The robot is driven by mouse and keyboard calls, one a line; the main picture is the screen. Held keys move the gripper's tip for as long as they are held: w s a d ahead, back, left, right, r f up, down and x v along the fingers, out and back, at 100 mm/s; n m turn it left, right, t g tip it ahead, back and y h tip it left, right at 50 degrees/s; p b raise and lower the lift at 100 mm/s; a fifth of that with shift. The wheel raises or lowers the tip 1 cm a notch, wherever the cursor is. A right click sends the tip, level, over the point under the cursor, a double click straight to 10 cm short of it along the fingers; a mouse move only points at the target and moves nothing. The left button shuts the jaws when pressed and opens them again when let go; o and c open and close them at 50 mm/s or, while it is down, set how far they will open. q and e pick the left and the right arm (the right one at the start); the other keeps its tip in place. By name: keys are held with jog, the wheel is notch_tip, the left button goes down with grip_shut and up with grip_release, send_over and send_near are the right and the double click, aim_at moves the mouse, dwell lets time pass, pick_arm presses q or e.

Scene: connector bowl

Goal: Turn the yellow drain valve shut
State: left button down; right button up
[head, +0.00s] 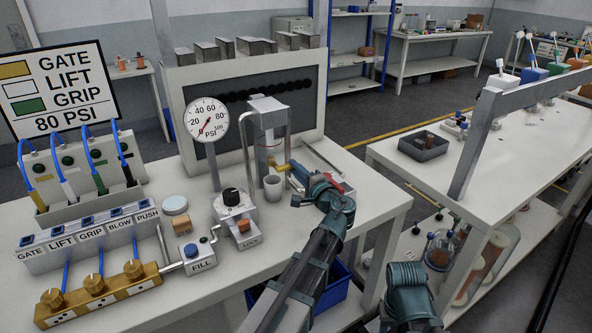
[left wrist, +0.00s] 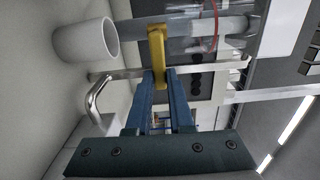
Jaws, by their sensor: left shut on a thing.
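The yellow drain valve (head: 276,164) sits low on the front of the clear upright cylinder (head: 268,150) under the grey stand. In the left wrist view the valve's yellow handle (left wrist: 157,47) reaches from the cylinder down between my blue fingertips. My left gripper (head: 288,166) is shut on this handle; it also shows in the left wrist view (left wrist: 159,76). My right gripper is not in view.
A pressure gauge (head: 207,119) stands left of the cylinder. A black-knobbed regulator (head: 235,205) and a FILL block (head: 199,258) are on the table in front. A bent metal tube (left wrist: 95,100) is close to my left fingers. A second white table (head: 480,160) stands to the right.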

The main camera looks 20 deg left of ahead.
pick_arm(q)
jog(key=c, duration=0.8)
grip_release()
jog(key=v, duration=1.4)
jog(key=shift+a, duration=0.1)
jog(key=s+d+f+n+g+h+p, duration=0.2)
jog(key=s+f+n+g+h+p, duration=0.1)
jog(key=s+f+g+h+p, duration=0.4)
jog(key=s+d+f+g+h+p, duration=0.1)
jog(key=s+d+f+g+h, duration=0.1)
jog(key=s+d, duration=0.3)
jog(key=s+d+f+g+h+p, duration=0.2)
jog(key=s+d+f+h, duration=0.1)
jog(key=s+d, duration=0.3)
jog(key=shift+s+n+h, duration=0.4)
jog(key=shift+s+h, duration=0.2)
